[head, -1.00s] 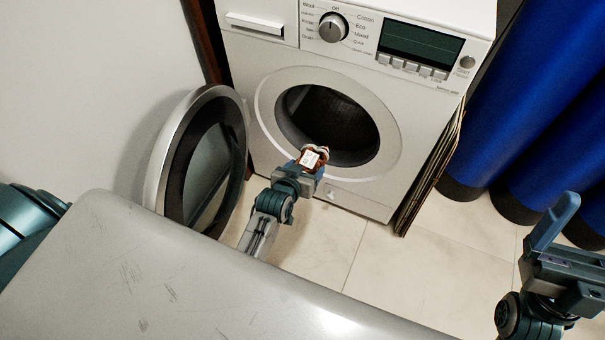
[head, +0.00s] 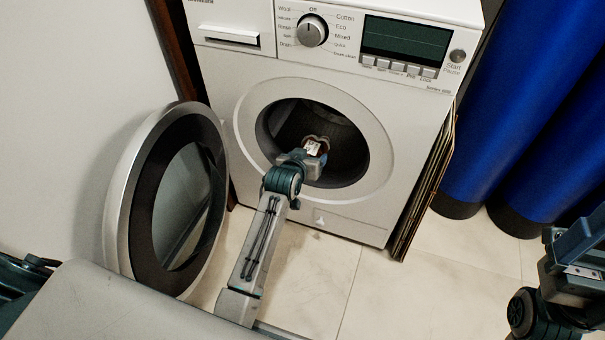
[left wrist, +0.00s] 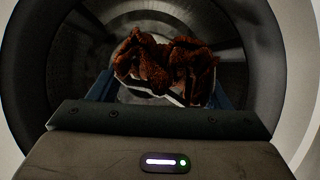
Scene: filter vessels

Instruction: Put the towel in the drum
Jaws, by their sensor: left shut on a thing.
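The washing machine's drum (head: 345,155) is dark inside, seen through its round opening. My left gripper (head: 310,152) is at this opening, its front end inside the rim. It is shut on the towel (head: 322,144), a small bunched cloth, reddish brown with some white. In the left wrist view the towel (left wrist: 165,68) is crumpled between the fingers, with the drum wall (left wrist: 205,22) around and behind it. My right gripper (head: 585,245) is at the right edge, partly cut off, far from the machine's opening.
The round door (head: 125,185) stands swung open to the left of the opening. The washing machine (head: 225,85) has a knob and display on top. Flat panels (head: 425,190) lean at its right side, with blue cylinders (head: 500,110) beyond. Tiled floor (head: 400,300) is clear in front.

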